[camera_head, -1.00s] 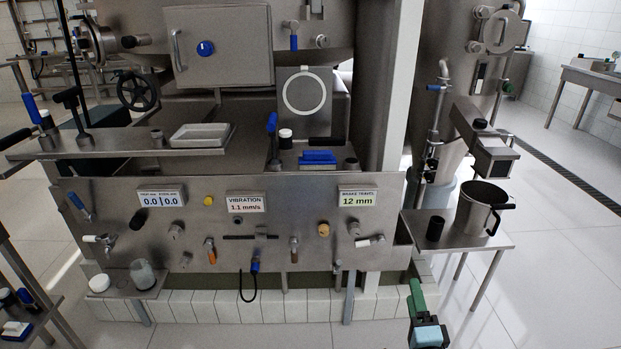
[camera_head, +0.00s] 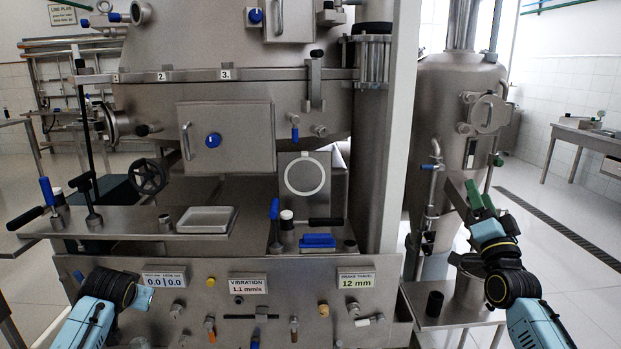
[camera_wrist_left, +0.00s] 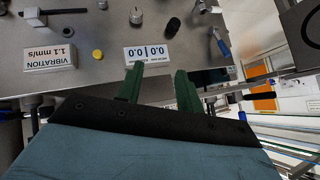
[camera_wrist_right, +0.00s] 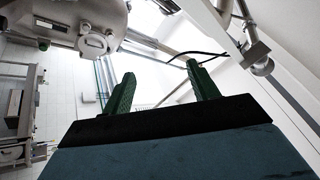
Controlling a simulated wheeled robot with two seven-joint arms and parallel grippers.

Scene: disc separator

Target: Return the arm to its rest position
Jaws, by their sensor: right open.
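My right gripper (camera_head: 481,198) is raised at the right of the head view, in front of the tall steel vessel (camera_head: 452,130). Its green fingers stand apart with nothing between them in the right wrist view (camera_wrist_right: 162,88). My left arm comes in at the lower left of the head view, in front of the steel panel (camera_head: 225,335); its fingers cannot be made out there. In the left wrist view my left gripper (camera_wrist_left: 158,90) has its green fingers apart and empty, near the 0.0 display (camera_wrist_left: 147,52).
A small side table (camera_head: 480,318) with a black cup (camera_head: 434,304) stands below my right arm, which covers part of it. Open floor lies at the right.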

